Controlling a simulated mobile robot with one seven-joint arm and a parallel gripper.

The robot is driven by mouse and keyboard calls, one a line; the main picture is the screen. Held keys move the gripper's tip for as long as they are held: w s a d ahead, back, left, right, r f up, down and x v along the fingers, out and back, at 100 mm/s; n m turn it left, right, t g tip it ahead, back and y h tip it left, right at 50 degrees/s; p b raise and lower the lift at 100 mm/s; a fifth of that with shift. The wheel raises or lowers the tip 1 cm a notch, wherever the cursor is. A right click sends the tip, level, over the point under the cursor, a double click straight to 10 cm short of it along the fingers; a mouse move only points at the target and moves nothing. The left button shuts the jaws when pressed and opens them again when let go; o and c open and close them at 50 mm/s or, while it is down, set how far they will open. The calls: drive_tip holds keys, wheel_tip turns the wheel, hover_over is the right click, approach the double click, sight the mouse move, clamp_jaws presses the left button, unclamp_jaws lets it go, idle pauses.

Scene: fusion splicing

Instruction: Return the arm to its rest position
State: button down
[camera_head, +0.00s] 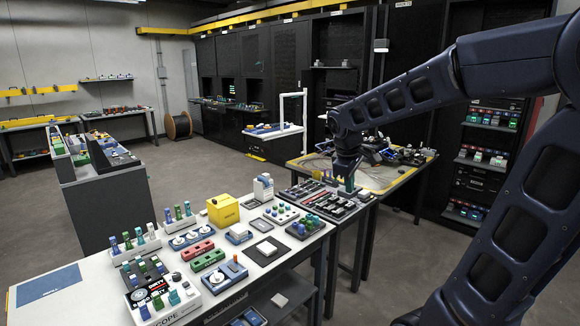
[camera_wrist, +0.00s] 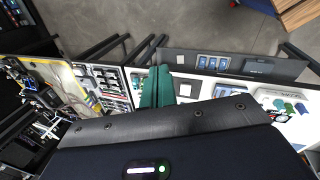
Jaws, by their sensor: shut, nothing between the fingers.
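My arm (camera_head: 425,85) reaches in from the right side of the head view, with its elbow high and its forearm stretched out to the left. My gripper (camera_head: 347,186) hangs down over the far end of the work tables, near a dark tray of small parts (camera_head: 318,200). In the wrist view my gripper (camera_wrist: 157,88) shows as two green fingers side by side, shut with nothing between them. The exact height of the fingertips over the table is hard to tell.
A white table (camera_head: 100,292) in front holds a yellow box (camera_head: 223,210), vials and small trays. A yellow-edged mat (camera_head: 385,178) with equipment lies behind the gripper. A white stand (camera_head: 281,129) rises left of it. Dark racks line the back; open floor (camera_head: 400,265) lies to the right.

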drive_tip(key=s+d+m+t+y, duration=0.1)
drive_tip(key=s+d+m+t, duration=0.1)
drive_tip(key=s+d+m, duration=0.8)
drive_tip(key=s+m, duration=0.1)
drive_tip(key=s, duration=0.2)
drive_tip(key=shift+s+d+f+y, duration=0.25)
drive_tip(key=shift+s+f+y, duration=0.05)
drive_tip(key=shift+s+y, duration=0.1)
